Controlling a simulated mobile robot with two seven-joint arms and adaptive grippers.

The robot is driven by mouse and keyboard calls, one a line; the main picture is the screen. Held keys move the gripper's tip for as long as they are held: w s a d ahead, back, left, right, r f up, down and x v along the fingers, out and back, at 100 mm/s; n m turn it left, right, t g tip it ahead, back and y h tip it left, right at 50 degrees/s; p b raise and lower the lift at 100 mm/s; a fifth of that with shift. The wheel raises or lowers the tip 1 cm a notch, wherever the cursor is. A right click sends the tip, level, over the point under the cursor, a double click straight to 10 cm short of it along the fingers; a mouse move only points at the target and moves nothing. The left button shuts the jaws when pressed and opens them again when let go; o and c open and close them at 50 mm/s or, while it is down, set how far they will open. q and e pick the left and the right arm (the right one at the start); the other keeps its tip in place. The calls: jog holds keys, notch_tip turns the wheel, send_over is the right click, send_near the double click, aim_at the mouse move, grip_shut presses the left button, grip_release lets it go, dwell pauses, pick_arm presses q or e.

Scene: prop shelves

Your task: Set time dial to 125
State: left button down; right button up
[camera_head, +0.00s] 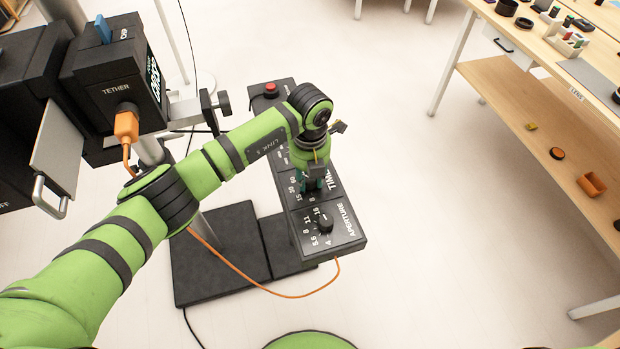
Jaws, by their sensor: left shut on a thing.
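The time dial sits on the black control panel (338,240), under my left gripper. The dial's knob is mostly hidden by the gripper, and its pointer cannot be read. Part of the TIME lettering and the numbers 30, 60, 15 and 8 show around it. My left gripper (313,184) points down over the time dial and is shut on its knob. The aperture dial (324,224) is nearer, on the same panel, with its own knob and numbers in view. My right gripper is not in view.
A red button (270,88) is at the panel's far end. A black tether box (115,80) with an orange plug (126,124) stands at left. An orange cable (290,296) loops below the panel. A wooden shelf table (520,95) is at right, with open floor between.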

pick_arm(q)
jog(key=m+b, duration=0.4)
jog(key=b, duration=0.1)
jog(key=shift+s+a+f, duration=0.1)
jog(key=shift+s+f, duration=0.05)
jog(key=shift+f, duration=0.25)
jog(key=shift+r+m+b, duration=0.1)
jog(key=shift+m+b, duration=0.9)
jog(key=shift+b, duration=0.15)
jog(key=c, duration=1)
grip_release()
jog(key=shift+o, duration=0.4)
jog(key=shift+a+r, duration=0.1)
jog(key=shift+r, duration=0.1)
jog(key=shift+r, duration=0.1)
